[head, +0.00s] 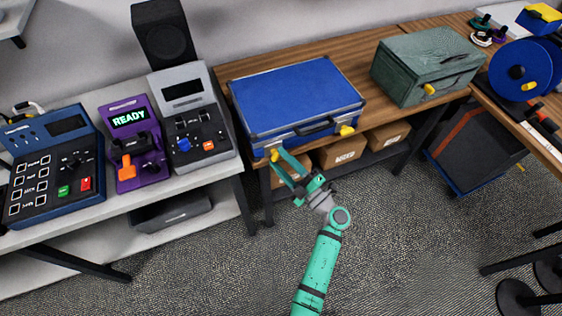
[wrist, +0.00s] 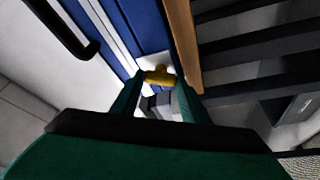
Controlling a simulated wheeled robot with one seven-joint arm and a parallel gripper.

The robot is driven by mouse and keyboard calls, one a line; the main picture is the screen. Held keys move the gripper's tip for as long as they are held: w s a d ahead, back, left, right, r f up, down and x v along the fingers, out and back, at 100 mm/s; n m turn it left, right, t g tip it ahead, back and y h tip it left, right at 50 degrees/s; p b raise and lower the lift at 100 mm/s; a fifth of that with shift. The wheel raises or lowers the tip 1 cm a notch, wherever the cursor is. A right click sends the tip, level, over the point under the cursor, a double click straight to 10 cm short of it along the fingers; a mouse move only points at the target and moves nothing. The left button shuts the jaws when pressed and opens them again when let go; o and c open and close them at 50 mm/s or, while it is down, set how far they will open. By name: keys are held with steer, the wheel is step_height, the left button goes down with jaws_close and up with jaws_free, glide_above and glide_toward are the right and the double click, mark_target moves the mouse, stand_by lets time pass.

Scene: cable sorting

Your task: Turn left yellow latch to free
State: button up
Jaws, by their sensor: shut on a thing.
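A closed blue case (head: 295,95) with metal edges lies on the wooden bench. Its left yellow latch (head: 274,154) is on the front face near the left corner. A right yellow latch (head: 347,130) is on the same face, beyond the black handle (head: 316,128). My gripper (head: 276,161) reaches up to the left latch from the front. In the wrist view the yellow latch (wrist: 158,74) shows between the tips of my green fingers, which are shut on it. The fingers hide parts of its sides.
A green toolbox (head: 425,65) with a yellow latch stands right of the case. Cardboard boxes (head: 342,153) sit on the shelf below. A grey device (head: 194,115) stands close on the left, beside a purple one reading READY (head: 130,118). The floor in front is clear.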

steer(key=n+g, duration=0.1)
steer(key=n, duration=0.1)
steer(key=n+g, duration=0.1)
steer(key=n, duration=0.2)
steer(key=shift+r+h, duration=0.15)
steer(key=shift+h, duration=0.15)
steer(key=shift+n, duration=0.4)
steer(key=o, duration=1.1)
steer(key=shift+c, duration=0.2)
steer(key=v, duration=1)
steer(key=shift+s+d, duration=0.25)
steer(key=shift+s, duration=0.05)
steer(key=shift+r, duration=0.1)
